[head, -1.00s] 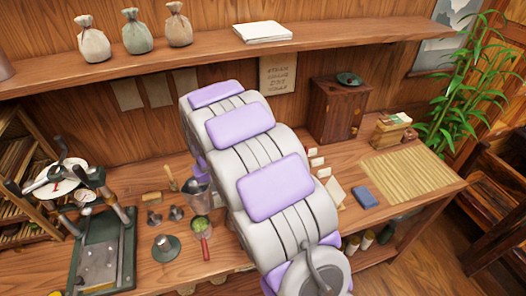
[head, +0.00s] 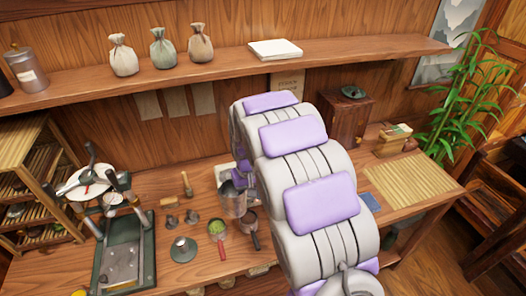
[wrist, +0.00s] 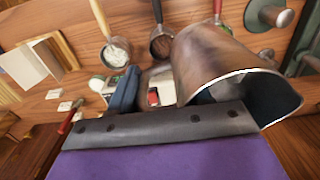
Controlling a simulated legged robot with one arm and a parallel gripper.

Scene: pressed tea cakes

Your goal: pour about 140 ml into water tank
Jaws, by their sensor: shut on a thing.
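A metal jug (head: 234,199) hangs just left of my arm, over the workbench. It fills the upper right of the wrist view (wrist: 215,62), tilted, with its mouth towards the lower right. My gripper (head: 240,178) is shut on the jug at its handle side; my arm hides most of the grip in the head view. The jug's contents are hard to make out, and no stream of water shows. A pale box-like thing (head: 223,171) stands behind the jug, partly covered; I cannot tell whether it is the water tank.
A red-handled cup with green contents (head: 217,229) and a dark-handled cup (head: 249,220) stand near the jug. A conical stamp (head: 183,250) and a green-based press (head: 122,252) are to the left. A shelf (head: 330,57) runs above; a bamboo mat (head: 408,175) lies right.

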